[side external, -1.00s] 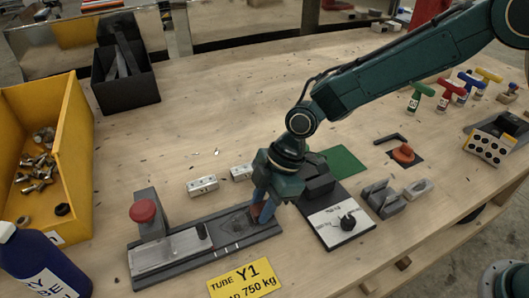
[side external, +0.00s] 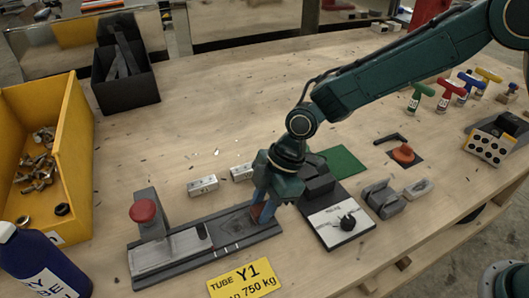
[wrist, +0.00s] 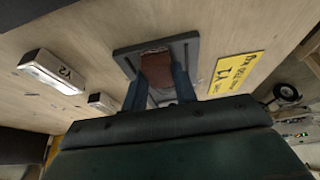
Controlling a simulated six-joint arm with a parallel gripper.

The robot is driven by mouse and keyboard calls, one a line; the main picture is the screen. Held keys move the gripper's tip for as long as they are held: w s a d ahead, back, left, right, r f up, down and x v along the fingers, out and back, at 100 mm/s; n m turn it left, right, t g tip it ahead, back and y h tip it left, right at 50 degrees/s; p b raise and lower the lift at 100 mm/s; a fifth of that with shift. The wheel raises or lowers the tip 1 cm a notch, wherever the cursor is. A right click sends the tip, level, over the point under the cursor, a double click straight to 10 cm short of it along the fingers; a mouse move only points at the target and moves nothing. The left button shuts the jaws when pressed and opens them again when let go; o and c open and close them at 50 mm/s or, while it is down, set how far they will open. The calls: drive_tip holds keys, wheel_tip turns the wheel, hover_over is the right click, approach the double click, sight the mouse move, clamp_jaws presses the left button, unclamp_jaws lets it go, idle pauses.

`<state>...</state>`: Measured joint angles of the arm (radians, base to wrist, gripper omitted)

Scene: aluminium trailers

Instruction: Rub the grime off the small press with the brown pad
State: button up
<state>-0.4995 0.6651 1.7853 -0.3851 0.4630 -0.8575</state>
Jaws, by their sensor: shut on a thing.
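The small press (side external: 150,215) has a long grey base, a pale bed plate and a red knob on an upright at its left end. A dark smudge shows on the right part of its base (side external: 236,221). My gripper (side external: 265,208) is shut on the brown pad (side external: 258,212) over the right end of that base. In the wrist view the pad (wrist: 156,68) sits between the two fingers (wrist: 158,85), against the grey base end (wrist: 125,57). Whether the pad's underside touches the base is hard to tell. The rest of the press is mostly hidden there.
A yellow Y1 plate (side external: 244,279) lies just in front of the press. Two small metal blocks (side external: 203,185) lie behind it. A dark board with a white plate (side external: 338,224) is close on the right. A yellow bin of bolts (side external: 75,150) and a blue bottle (side external: 42,265) stand left.

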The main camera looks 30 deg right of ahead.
sight(214, 234)
drive_tip(key=shift+a, duration=1.25)
drive_tip(key=shift+a, duration=0.15)
drive_tip(key=shift+s+a+f, duration=0.1)
drive_tip(key=shift+a+f, duration=0.05)
drive_tip(key=shift+a, duration=1.45)
drive_tip(key=shift+a, duration=0.1)
drive_tip(key=shift+a, duration=1.65)
